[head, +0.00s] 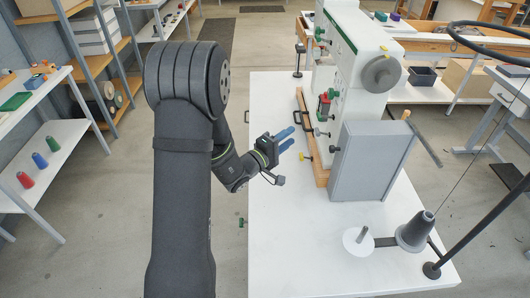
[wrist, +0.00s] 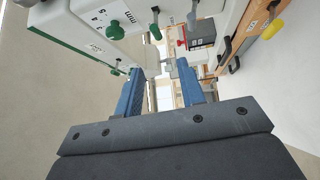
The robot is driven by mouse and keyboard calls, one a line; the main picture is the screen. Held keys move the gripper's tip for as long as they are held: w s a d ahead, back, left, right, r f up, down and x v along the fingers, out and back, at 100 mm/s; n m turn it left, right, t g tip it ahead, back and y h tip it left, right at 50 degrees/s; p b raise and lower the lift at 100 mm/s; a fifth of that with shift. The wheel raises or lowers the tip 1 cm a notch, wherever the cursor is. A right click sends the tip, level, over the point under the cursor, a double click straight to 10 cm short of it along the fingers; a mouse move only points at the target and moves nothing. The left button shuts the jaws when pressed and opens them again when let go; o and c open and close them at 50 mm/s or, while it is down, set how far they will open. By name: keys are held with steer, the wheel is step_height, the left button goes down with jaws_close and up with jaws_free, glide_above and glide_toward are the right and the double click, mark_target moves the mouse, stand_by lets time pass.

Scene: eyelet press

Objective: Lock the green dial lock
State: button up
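The white eyelet press (head: 345,60) stands on the white table, with several small knobs on its side. A green knob (head: 319,33) shows on its upper part in the head view. In the wrist view a large green knob (wrist: 121,29) sits at upper left beside printed "mm" markings, with smaller green knobs (wrist: 155,28) around it. I cannot tell for certain which is the dial lock, nor its lock state. My gripper (head: 287,140) is open and empty, left of the press and apart from it. Its two blue fingers (wrist: 160,68) stand apart in the wrist view.
A grey box (head: 370,160) stands at the press's near end. A thread cone (head: 415,230) stands front right. The table's left front is clear.

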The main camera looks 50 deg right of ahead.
steer(key=w+a+f+m+g+h, duration=0.1)
steer(key=w+a+f+m+g, duration=0.1)
steer(key=w+f+m+g, duration=0.2)
steer(key=shift+w+a+f+g, duration=0.4)
steer(key=shift+w+f+g, duration=0.8)
steer(key=shift+f+g, duration=0.85)
steer(key=shift+o, duration=0.2)
steer(key=shift+r, duration=0.15)
